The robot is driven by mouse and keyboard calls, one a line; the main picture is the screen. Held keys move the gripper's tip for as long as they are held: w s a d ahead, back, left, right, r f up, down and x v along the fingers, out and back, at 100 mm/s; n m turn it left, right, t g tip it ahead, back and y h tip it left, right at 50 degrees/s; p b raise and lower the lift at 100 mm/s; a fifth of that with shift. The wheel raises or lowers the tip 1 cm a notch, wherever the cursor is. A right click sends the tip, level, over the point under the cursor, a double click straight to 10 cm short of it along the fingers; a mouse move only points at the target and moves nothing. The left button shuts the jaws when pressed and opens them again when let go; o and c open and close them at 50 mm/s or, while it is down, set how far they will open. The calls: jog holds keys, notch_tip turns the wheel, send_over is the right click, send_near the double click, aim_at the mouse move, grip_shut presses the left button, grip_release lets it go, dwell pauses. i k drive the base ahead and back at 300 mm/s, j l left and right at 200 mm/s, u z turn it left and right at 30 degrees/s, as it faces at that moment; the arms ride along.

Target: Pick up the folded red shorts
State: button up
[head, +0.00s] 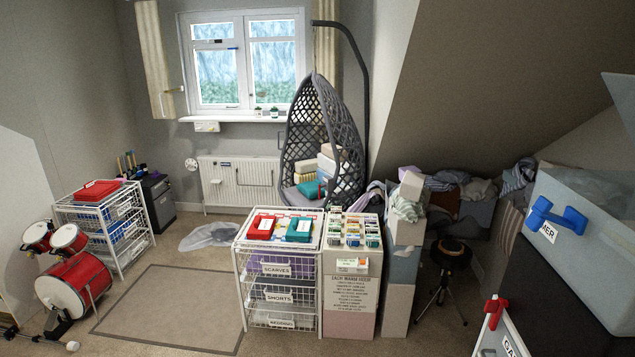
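A flat red item with a white label (262,227) lies on top of the white wire drawer unit (240,262) in the middle, beside a similar teal item (300,229). Another flat red item (97,190) lies on the white drawer unit (132,238) at the left. I cannot tell for sure whether either red item is the folded red shorts. The middle unit has a drawer labelled SHORTS (278,297), between one labelled SCARVES and a lower one with a small label. My gripper is not in view.
A bare rug (170,310) lies left of the middle unit. A red drum set (72,285) stands at far left. A box unit (350,290) adjoins the drawers on the right, near a hanging chair (325,150). A grey bin with a blue dumbbell (557,216) crowds the right.

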aim_at(261, 228)
jog(key=i+j, duration=0.25)
jog(key=i, duration=0.2)
jog(key=i+j, duration=0.3)
jog(key=i, duration=0.15)
jog(key=i+j, duration=0.25)
jog(key=i, duration=0.2)
jog(key=i+j, duration=0.25)
jog(key=i, duration=0.2)
jog(key=i+l, duration=0.15)
jog(key=i, duration=0.45)
jog(key=i+l, duration=0.15)
jog(key=i, duration=0.45)
jog(key=i+l+u, duration=0.1)
jog(key=i, duration=0.5)
